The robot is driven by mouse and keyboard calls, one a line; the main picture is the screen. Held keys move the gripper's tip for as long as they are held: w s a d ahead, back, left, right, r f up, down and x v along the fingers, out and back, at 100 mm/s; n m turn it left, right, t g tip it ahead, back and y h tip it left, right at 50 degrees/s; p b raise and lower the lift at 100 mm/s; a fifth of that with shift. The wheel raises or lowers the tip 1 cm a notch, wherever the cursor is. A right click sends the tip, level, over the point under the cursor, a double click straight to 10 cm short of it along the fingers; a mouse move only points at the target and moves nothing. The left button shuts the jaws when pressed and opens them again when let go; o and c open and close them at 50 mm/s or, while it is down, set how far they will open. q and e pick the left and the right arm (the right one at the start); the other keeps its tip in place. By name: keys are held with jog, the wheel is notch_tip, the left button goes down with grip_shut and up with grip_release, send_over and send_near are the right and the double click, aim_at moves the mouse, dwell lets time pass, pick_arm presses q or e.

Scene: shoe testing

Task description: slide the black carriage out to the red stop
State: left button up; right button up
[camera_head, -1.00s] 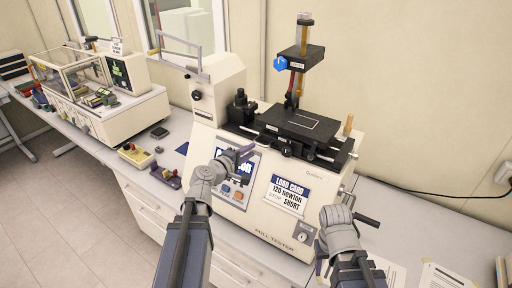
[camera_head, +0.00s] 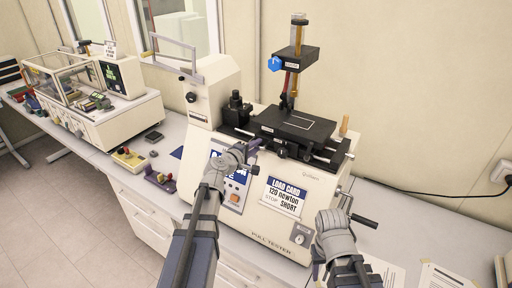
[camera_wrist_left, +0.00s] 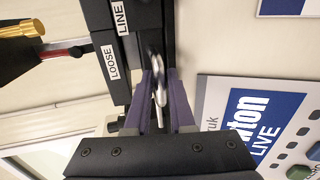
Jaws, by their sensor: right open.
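The black carriage (camera_head: 293,122) is a flat plate with a pale-outlined pad, on top of the cream pull tester (camera_head: 225,190). My left gripper (camera_head: 252,147) is just in front of and below the carriage's left part. In the left wrist view its purple fingers (camera_wrist_left: 160,88) straddle a thin pale metal piece; whether they grip it is unclear. Above them is a black block (camera_wrist_left: 122,45) labelled LOOSE and LINE. A red piece (camera_wrist_left: 62,52) shows at left; I cannot tell whether it is the stop. My right gripper (camera_head: 333,240) is low at right, apart from the carriage, fingertips mostly hidden.
A blue knob (camera_head: 275,63) sits on the black head above the carriage. A wooden handle (camera_head: 344,124) stands at its right end, and a black crank (camera_head: 364,220) juts out near my right gripper. A load card (camera_head: 285,198) reads 120 newton, stop SHORT.

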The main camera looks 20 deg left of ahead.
pick_arm(q)
grip_shut()
dwell(1.2)
